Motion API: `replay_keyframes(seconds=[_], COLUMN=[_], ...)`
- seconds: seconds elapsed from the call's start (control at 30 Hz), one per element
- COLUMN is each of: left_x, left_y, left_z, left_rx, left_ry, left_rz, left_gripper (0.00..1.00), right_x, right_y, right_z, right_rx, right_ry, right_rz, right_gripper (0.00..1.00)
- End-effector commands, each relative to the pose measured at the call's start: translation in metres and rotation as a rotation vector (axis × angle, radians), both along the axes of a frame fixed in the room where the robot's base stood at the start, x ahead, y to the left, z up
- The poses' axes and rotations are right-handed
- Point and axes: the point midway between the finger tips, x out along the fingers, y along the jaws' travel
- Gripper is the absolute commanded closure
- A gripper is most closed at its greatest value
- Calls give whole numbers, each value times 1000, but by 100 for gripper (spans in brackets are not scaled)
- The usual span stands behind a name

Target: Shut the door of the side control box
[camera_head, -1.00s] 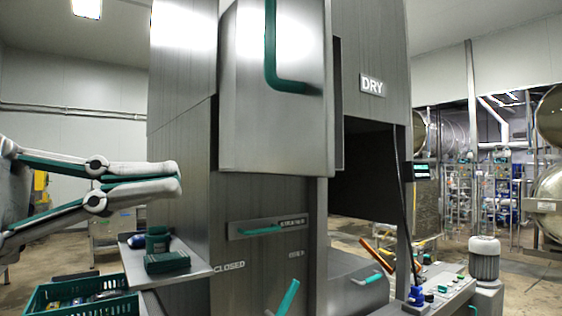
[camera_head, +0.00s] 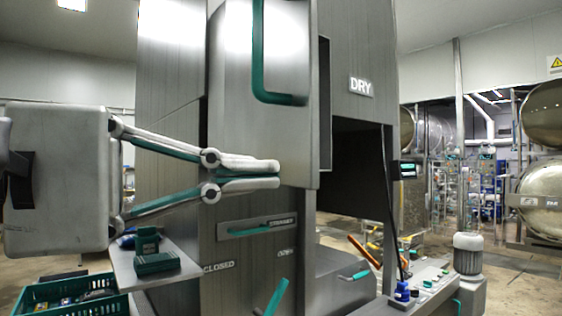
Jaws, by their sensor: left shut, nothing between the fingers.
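A large brushed-metal door panel (camera_head: 232,90) with a teal bar handle (camera_head: 259,60) sticks out at the upper middle of the machine. A dark strip shows along its right edge, and I cannot tell how far it stands open or whether it is the control box door. My left gripper (camera_head: 278,175) reaches in from the left with its fingers together and empty. Its tips overlap the panel's lower edge in the picture; I cannot tell whether they touch it. My right gripper is not in view.
A side shelf (camera_head: 190,262) with green devices (camera_head: 155,262) sits below my left gripper, above a green crate (camera_head: 68,296). A strainer handle (camera_head: 250,230) and a teal lever (camera_head: 271,298) are on the machine's lower front. A dark opening (camera_head: 352,180) lies right of the panel.

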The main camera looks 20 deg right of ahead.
Motion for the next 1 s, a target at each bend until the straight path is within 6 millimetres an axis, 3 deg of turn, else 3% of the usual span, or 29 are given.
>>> replay_keyframes(seconds=[0.1, 0.3, 1.0], left_x=[1, 5, 8], left_y=[-17, -31, -40], left_z=[2, 0, -1], left_rx=[0, 0, 1], left_ry=[1, 2, 1], left_rz=[-3, 0, 15], left_gripper=[100, 100, 100], right_x=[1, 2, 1], right_y=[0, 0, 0], right_z=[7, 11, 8], right_rx=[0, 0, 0], right_ry=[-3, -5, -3], right_rz=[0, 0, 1], right_gripper=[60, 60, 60])
